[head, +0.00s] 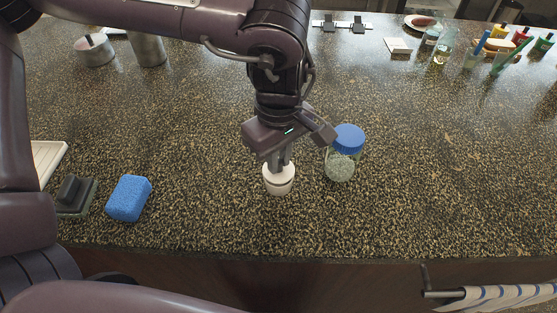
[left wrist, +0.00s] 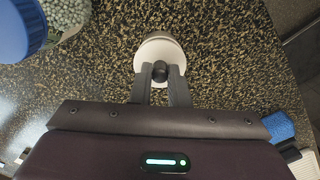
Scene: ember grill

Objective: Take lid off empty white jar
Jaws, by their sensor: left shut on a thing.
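The small white jar (head: 279,187) stands upright on the speckled counter near the middle of the head view. Its white lid (left wrist: 153,50) has a dark round knob (left wrist: 160,72). My left gripper (head: 280,165) points down over the jar, and its two fingers (left wrist: 160,75) are shut on the lid's knob. The lid is over the jar's mouth; I cannot tell whether it is seated or slightly raised. The jar's inside is hidden. My right gripper is in neither view.
A glass jar (head: 340,168) with a blue cap (head: 348,138) and pale contents stands close on the right. A blue sponge (head: 128,198) and a dark block (head: 75,196) lie at left. Pots (head: 94,50) and bottles (head: 445,45) stand farther back. The counter in front is clear.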

